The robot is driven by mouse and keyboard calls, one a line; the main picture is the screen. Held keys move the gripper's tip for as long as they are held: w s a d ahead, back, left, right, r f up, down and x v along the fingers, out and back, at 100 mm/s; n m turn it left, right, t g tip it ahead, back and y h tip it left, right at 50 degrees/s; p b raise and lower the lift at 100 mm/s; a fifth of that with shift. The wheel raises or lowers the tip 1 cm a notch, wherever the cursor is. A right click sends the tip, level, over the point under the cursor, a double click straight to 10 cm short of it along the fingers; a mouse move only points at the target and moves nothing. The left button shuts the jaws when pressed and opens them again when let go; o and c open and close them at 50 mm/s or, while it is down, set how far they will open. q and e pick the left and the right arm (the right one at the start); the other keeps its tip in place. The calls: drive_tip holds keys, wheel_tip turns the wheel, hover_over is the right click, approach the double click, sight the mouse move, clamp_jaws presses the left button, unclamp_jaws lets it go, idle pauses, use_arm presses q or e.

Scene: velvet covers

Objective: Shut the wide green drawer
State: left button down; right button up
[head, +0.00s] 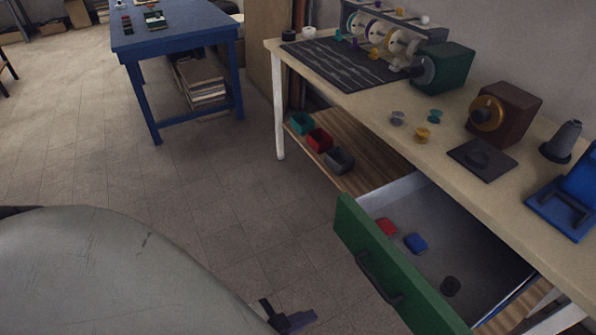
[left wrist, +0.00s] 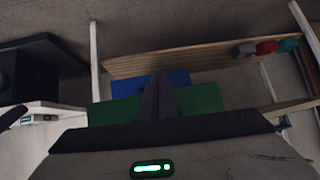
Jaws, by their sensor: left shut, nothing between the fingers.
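The wide green drawer (head: 390,270) is pulled out from under the workbench at the lower right of the head view. Its green front has a dark handle (head: 380,280), and its grey inside is exposed. A red item (head: 386,227), a blue item (head: 415,242) and a dark round item (head: 451,286) lie in it. My left gripper (head: 290,319) is shut and empty, low in the head view, left of the drawer front and apart from it in the picture. In the left wrist view its fingers (left wrist: 160,97) overlap a green surface (left wrist: 201,99); contact cannot be told. My right gripper is not in view.
The beige workbench (head: 375,97) carries a green machine (head: 452,66), a brown machine (head: 508,112) and a blue stand (head: 570,195). Small bins (head: 319,140) sit on its lower shelf. A blue table (head: 180,33) stands farther back. The tiled floor between is clear.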

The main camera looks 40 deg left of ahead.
use_arm(q)
drive_tip(key=w+a+m+t+y+b, duration=0.1)
drive_tip(key=w+a+m+t+b, duration=0.4)
drive_tip(key=a, duration=0.5)
drive_tip(key=m+t+h+b, duration=0.2)
drive_tip(key=m+h+b, duration=0.55)
drive_tip(key=m, duration=0.65)
approach(345, 220)
drive_tip(key=shift+y, duration=0.95)
drive_tip(key=x, duration=0.2)
drive_tip(key=b+x, duration=0.1)
drive_tip(key=x, duration=0.1)
drive_tip(key=d+x, duration=0.1)
drive_tip(key=x, duration=0.1)
drive_tip(key=shift+d+r+b, duration=0.15)
drive_tip(key=shift+r+b, duration=0.15)
drive_tip(key=shift+b, duration=0.05)
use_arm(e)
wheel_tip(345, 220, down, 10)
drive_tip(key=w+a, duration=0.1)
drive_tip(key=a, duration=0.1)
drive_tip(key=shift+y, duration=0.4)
use_arm(q)
drive_tip(key=shift+w, duration=0.1)
